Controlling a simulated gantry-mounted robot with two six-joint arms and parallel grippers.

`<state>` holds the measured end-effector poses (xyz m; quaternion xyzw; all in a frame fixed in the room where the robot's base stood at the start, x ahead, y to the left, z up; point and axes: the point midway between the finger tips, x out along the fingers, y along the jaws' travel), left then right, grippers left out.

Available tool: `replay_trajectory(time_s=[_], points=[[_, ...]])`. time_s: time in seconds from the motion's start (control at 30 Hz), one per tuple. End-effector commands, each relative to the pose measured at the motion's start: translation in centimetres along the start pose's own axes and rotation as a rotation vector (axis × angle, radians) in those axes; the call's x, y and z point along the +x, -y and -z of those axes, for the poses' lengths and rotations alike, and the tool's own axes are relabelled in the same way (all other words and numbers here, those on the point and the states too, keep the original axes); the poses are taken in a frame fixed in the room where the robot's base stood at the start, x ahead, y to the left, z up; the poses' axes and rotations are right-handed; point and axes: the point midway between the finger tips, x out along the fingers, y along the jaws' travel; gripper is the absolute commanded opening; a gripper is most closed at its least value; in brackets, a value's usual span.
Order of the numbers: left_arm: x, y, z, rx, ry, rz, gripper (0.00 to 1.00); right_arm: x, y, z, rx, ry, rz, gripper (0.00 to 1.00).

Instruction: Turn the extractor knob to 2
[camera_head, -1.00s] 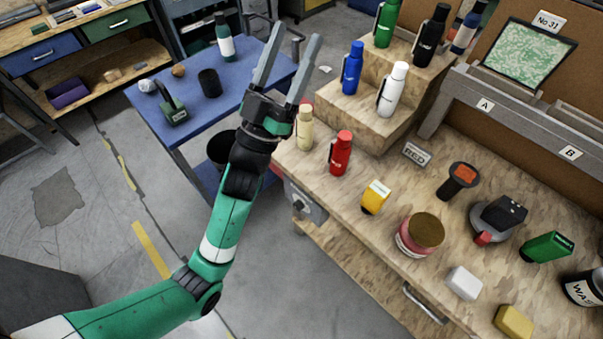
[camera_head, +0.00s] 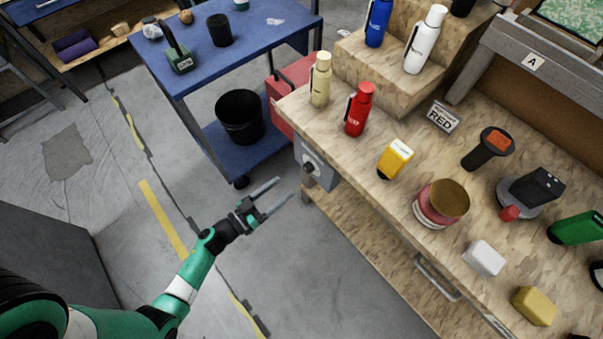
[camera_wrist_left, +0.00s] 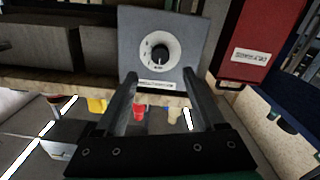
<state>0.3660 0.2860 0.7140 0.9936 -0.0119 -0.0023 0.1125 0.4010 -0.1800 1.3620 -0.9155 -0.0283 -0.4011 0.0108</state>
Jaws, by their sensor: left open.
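The extractor knob is a dark round knob (camera_wrist_left: 160,53) on a pale dial, on the face of a grey control box (camera_wrist_left: 185,28). In the head view the box (camera_head: 322,172) is fixed to the left end of the workbench, below its top, and the knob (camera_head: 309,168) faces left. The dial numbers and knob setting are too small to read. My left gripper (camera_head: 286,188) is open and empty, just left of the box and apart from the knob. In the left wrist view the knob appears between and beyond the fingertips (camera_wrist_left: 160,73). My right gripper is not in view.
The workbench (camera_head: 385,210) holds several bottles, a red jar (camera_head: 432,213) and small blocks. A blue cart (camera_head: 262,38) with a black bin (camera_head: 240,118) stands behind the gripper. A red case (camera_head: 290,85) is near the box.

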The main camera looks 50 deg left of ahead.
Motion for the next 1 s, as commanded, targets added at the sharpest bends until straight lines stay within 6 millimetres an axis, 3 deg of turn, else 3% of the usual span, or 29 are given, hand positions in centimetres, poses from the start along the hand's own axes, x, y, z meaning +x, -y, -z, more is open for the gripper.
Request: replay_trajectory(time_s=[0.1,0.33,0.5,0.73,1.0], points=[[3.0,0.0,-0.4,0.004,-0.004,-0.008,0.71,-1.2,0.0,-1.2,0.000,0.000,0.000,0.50],[7.4,0.0,-0.3,0.003,-0.003,-0.004,0.71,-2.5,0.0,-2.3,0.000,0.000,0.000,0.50],[8.8,0.0,0.0,0.001,-0.002,-0.001,0.71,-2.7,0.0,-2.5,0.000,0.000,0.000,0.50],[8.8,0.0,0.1,0.001,-0.001,0.000,0.71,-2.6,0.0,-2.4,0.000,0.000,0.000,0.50],[8.8,0.0,0.1,0.001,-0.001,0.000,0.25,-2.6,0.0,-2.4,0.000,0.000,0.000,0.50]])
